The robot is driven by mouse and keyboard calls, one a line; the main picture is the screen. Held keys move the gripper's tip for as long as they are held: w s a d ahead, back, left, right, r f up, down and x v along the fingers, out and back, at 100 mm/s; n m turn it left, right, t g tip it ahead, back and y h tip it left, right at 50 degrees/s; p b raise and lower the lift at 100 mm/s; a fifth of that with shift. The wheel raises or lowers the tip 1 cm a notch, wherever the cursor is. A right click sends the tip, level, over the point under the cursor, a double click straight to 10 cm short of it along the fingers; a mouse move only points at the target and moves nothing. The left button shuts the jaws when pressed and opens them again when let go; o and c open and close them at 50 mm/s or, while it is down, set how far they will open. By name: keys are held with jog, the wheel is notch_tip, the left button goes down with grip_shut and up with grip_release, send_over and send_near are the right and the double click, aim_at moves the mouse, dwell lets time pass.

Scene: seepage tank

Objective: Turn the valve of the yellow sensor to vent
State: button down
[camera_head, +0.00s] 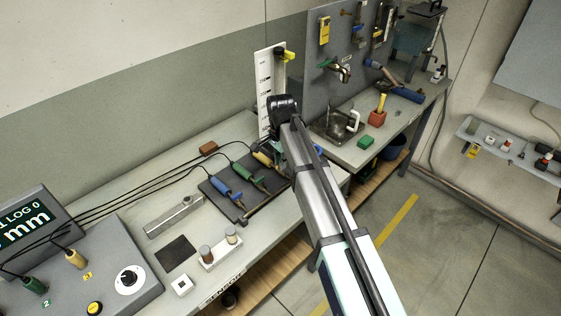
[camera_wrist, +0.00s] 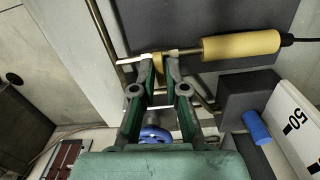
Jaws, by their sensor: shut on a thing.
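The yellow sensor (camera_wrist: 240,46) lies across the upper part of the wrist view, a yellow cylinder with a black cable at its right end and a metal fitting at its left. Its small yellow valve lever (camera_wrist: 158,72) stands between the fingertips of my gripper (camera_wrist: 157,66), which is shut on it. In the head view the yellow sensor (camera_head: 262,158) is the farthest of three on a dark board (camera_head: 226,207), partly hidden by my arm. My fingertips and the lever are hidden there.
The green sensor (camera_head: 246,171) and blue sensor (camera_head: 226,190) lie beside the yellow one, with cables running left to a grey console (camera_head: 104,280). A white scale board (camera_head: 265,88) stands upright behind my wrist. A sink (camera_head: 333,128) is to the right.

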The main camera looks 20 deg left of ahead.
dwell(0.3)
jog(key=c, duration=1.3)
grip_release()
jog(key=shift+o, duration=0.2)
jog(key=shift+r, duration=0.1)
notch_tip(320, 180, up, 12)
